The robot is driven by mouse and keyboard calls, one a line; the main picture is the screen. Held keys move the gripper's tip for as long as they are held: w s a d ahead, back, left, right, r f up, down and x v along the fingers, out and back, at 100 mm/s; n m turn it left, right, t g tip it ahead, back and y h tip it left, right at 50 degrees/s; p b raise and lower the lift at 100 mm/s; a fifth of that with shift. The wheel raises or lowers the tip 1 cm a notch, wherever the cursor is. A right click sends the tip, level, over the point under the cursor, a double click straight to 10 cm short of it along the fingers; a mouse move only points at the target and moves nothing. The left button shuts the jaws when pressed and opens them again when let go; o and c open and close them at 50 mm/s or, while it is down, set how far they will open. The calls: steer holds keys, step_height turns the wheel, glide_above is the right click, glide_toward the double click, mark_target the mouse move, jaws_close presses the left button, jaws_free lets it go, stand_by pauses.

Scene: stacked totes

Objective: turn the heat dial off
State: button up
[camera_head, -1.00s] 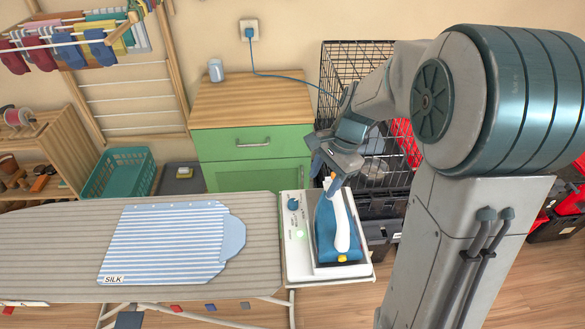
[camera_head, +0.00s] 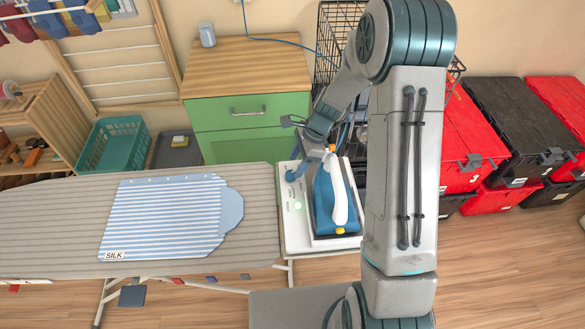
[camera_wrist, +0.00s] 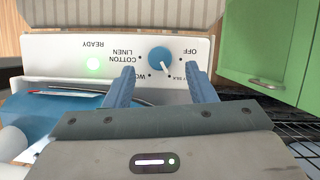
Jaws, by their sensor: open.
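The heat dial (camera_wrist: 161,59) is a round blue knob with a white pointer on the white iron station (camera_wrist: 55,48). In the wrist view its pointer faces down and slightly right, between the SILK and WOOL labels, away from OFF at the upper right. My gripper (camera_wrist: 160,76) is open, with one blue finger on each side of the dial's near edge and gaps to both. In the head view my gripper (camera_head: 299,168) is over the dial end of the station (camera_head: 288,226), partly hiding the dial. A green READY light (camera_wrist: 93,64) glows.
The blue and white iron (camera_head: 328,205) rests on the station, close beside my gripper. An ironing board (camera_head: 50,225) with a striped shirt (camera_head: 165,215) stands to the left. A green cabinet (camera_head: 240,110) is behind, and a wire crate (camera_head: 330,50) is behind my arm.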

mark_target(290, 173)
steer(key=shift+x, duration=2.05)
steer(key=shift+c, duration=0.2)
steer(key=c, duration=0.9)
steer(key=n+g, duration=0.1)
steer(key=n, duration=0.2)
steer(key=n+g+h+b, duration=0.1)
steer(key=n, duration=0.2)
steer(key=shift+w+a, duration=0.1)
steer(key=shift+w, duration=0.1)
steer(key=n+b, duration=0.1)
steer(key=n, duration=0.2)
steer(key=n+g+h, duration=0.1)
steer(key=n, duration=0.1)
steer(key=shift+a+n+h+b, duration=0.15)
steer(key=shift+n+h+b, duration=0.15)
steer(key=shift+n+b, duration=0.1)
steer(key=shift+g, duration=0.3)
